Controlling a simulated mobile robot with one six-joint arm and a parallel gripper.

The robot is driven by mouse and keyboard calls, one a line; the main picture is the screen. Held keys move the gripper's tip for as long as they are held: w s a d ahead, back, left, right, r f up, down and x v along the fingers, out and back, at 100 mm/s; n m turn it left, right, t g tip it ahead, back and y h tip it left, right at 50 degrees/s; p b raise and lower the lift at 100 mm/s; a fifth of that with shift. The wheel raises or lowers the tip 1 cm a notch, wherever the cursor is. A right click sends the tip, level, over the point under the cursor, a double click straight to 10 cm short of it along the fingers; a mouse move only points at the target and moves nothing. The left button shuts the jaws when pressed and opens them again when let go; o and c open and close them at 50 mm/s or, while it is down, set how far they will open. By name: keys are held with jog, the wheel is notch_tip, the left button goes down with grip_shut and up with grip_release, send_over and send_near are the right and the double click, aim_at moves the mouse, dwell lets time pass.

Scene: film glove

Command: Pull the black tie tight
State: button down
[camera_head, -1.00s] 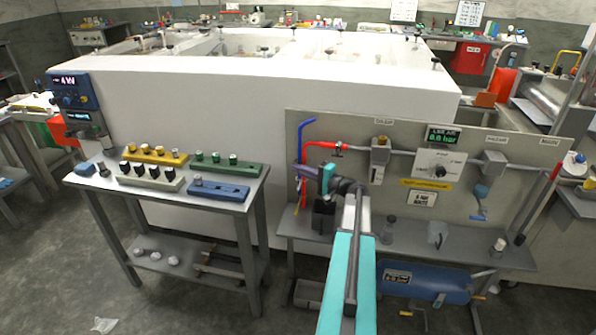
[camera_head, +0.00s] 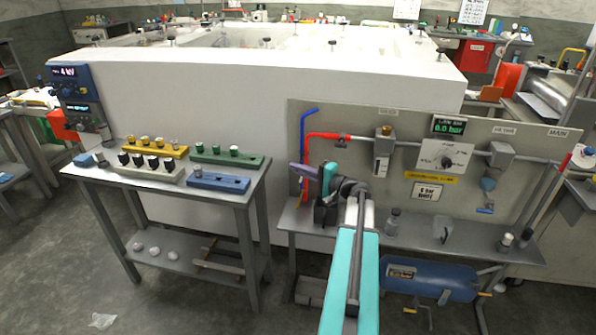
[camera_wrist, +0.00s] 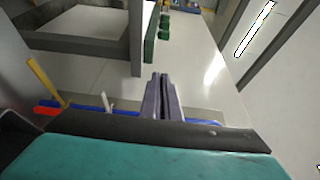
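I cannot make out a black tie in either view. My gripper (camera_head: 297,171) is at the left end of the hose panel, beside the blue hose (camera_head: 302,130) and the red pipe (camera_head: 325,135). In the wrist view its two purple-grey fingers (camera_wrist: 160,80) lie side by side with only a thin dark gap. Nothing shows clearly between them. Behind the fingers a blue hose (camera_wrist: 90,109) runs across, with a thin white strip (camera_wrist: 107,102) and a yellow strip (camera_wrist: 47,82) near it. My arm hides part of the panel bench.
The grey panel (camera_head: 400,220) carries a gauge dial (camera_head: 443,158) and a display reading 0.0 bar (camera_head: 449,126). A metal table (camera_head: 105,171) with coloured blocks stands at left, a blue tank (camera_head: 430,281) under the bench.

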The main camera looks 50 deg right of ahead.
jog(key=c, duration=2)
grip_release()
jog(key=s+d+b, duration=0.2)
jog(key=s, duration=1.1)
jog(key=shift+s, duration=0.35)
jog(key=shift+d, duration=0.1)
